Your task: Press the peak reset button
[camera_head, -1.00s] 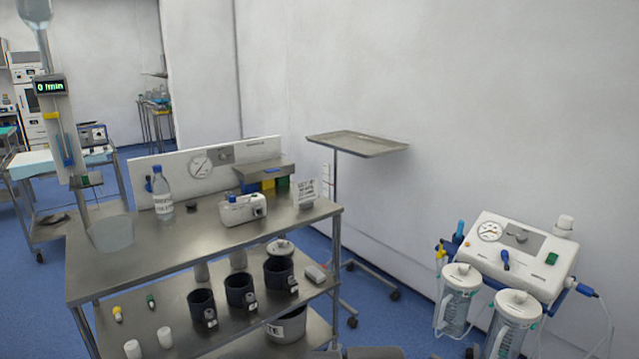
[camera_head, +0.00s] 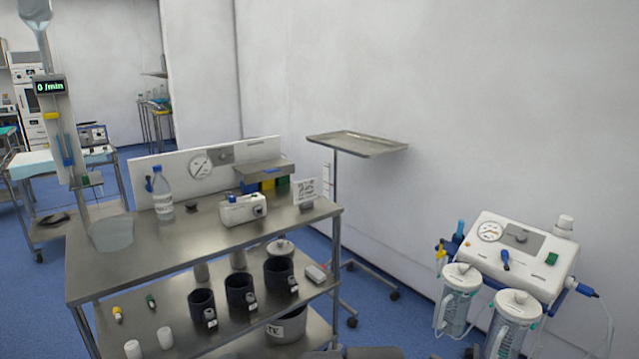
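No button marked as peak reset can be made out. A wall-like panel (camera_head: 225,160) with a round gauge (camera_head: 200,166) stands along the back of the steel bench; its small controls are too small to read. A white device (camera_head: 243,208) with a dark round part on its front sits on the bench top. My gripper is not in view; only dark parts, probably of my arm, show at the bottom edge.
The steel bench (camera_head: 150,250) carries a bottle (camera_head: 162,193), a small printed card (camera_head: 305,192) and a clear bowl (camera_head: 111,233). Dark cups stand on its lower shelf. A tray stand (camera_head: 358,144) is behind it.

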